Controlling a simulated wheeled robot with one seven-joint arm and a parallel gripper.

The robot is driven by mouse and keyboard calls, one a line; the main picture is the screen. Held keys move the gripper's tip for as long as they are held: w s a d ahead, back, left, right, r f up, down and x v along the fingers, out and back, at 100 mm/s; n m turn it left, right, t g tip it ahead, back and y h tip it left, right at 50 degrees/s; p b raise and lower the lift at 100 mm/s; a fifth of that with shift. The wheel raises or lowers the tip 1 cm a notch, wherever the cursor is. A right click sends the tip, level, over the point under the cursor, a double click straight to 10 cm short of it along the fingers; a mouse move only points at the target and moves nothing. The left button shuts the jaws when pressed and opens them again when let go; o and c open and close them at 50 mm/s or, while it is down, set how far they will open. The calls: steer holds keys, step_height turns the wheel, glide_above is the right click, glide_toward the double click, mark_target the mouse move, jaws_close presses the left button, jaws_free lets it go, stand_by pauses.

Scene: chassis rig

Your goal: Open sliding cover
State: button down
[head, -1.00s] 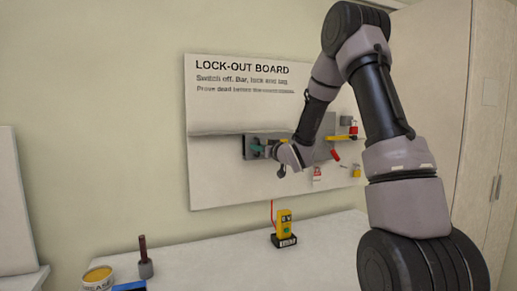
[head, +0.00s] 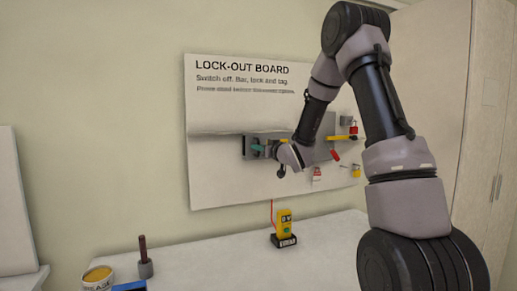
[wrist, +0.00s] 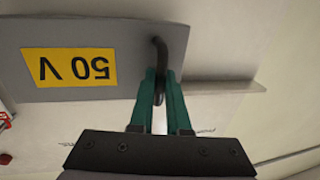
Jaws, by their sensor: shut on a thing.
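The sliding cover is a grey plate (wrist: 120,38) with a yellow 50 V label, upside down in the wrist view. A dark bent handle (wrist: 158,48) stands at its right end there. My gripper (wrist: 160,78) has green fingers, one on each side of the handle, and is shut on it. In the head view my gripper (head: 261,148) is at the left part of the lock-out board (head: 215,180), in front of a dark grey unit (head: 248,146). My wrist hides most of the cover in that view.
Red and yellow locks and tags (head: 355,171) hang on the right of the board, close to my forearm. On the bench below stand a yellow tester (head: 284,224), a dark-handled tool (head: 144,257) and a yellow tin (head: 97,278). The bench middle is clear.

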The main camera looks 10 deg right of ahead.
stand_by(0.9)
steer(key=s+a, duration=0.1)
steer(key=a, duration=0.7)
steer(key=s+a, duration=0.2)
steer(key=a, duration=0.7)
steer(key=shift+s+a, duration=0.25)
steer(key=shift+s, duration=0.05)
steer(key=c, duration=1.2)
jaws_free()
steer(key=shift+o, duration=0.2)
steer(key=v, duration=1)
steer(key=shift+s+d, duration=0.2)
steer(key=shift+s, duration=0.15)
steer(key=shift+f, duration=0.1)
